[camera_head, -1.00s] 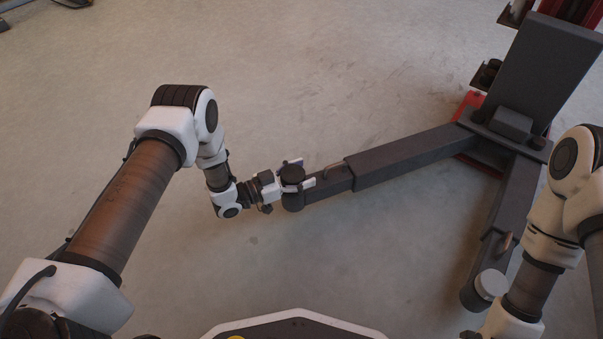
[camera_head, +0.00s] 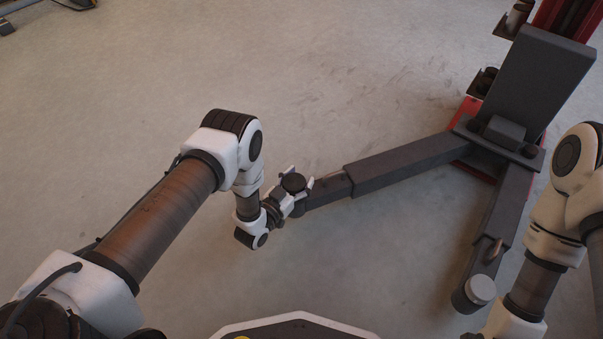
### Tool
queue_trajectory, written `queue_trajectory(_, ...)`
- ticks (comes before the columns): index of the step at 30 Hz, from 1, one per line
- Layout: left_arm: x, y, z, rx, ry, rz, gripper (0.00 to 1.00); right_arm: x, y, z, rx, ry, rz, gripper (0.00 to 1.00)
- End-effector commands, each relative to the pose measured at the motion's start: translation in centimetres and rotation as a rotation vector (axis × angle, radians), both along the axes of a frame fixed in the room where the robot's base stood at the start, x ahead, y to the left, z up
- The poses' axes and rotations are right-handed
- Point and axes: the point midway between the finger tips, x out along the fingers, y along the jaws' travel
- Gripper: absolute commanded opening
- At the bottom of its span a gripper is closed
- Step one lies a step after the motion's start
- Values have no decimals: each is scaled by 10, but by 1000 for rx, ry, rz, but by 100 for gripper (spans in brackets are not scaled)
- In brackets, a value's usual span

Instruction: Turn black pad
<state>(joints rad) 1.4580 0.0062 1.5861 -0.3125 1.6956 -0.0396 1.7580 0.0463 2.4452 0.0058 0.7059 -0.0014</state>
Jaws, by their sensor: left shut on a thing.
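The black pad (camera_head: 293,182) is a round dark disc at the free end of the lift's left arm (camera_head: 400,167), near the middle of the camera_head view. My left gripper (camera_head: 297,180) is shut on the pad, with its light fingers on either side of it. The gripper reaches in from the lower left. My right arm shows at the right edge, but its gripper is out of the picture.
A second lift arm (camera_head: 500,215) ends in a light grey pad (camera_head: 481,290), close to my right arm. The concrete floor (camera_head: 240,60) is open at the left and back.

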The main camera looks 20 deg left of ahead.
Motion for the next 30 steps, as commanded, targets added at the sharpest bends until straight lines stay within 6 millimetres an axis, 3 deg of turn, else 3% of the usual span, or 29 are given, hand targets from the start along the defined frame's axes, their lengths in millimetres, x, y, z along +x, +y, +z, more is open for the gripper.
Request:
queue_trajectory(3, -2, 1, 1, 0, 8, 107, 31, -3, 0, 14, 2, 9, -5, 83)
queue_trajectory(12, -1, 7, -2, -1, 11, 392, 31, -4, 1, 31, 2, 12, -1, 83)
queue_trajectory(21, -3, 15, -5, -3, 11, 666, 31, -5, 1, 37, 3, 13, 1, 83)
queue_trajectory(30, -4, 19, -6, -1, 12, 831, 30, -5, 1, 35, 2, 13, 1, 83)
